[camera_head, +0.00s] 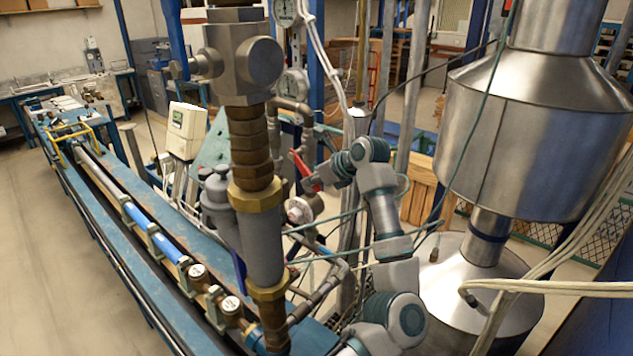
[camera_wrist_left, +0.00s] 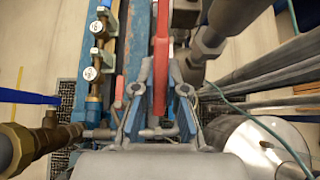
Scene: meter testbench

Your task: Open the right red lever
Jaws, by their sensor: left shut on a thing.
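A red lever (camera_head: 304,171) sits on the pipework behind the thick vertical pipe in the head view. My left gripper (camera_head: 318,178) is at this lever, its arm rising from the bottom of the picture. In the left wrist view the red lever (camera_wrist_left: 161,62) runs upright between the two fingers of my left gripper (camera_wrist_left: 159,118), which is shut on it. The fingers have blue inner pads. The lever's lower end is partly hidden by the gripper. My right gripper is in neither view.
A thick vertical pipe (camera_head: 262,240) with brass nuts stands close left of my arm. A large steel vessel (camera_head: 540,125) stands to the right. A blue lever (camera_wrist_left: 28,97) shows at the left of the wrist view. Thin green cables hang around my arm.

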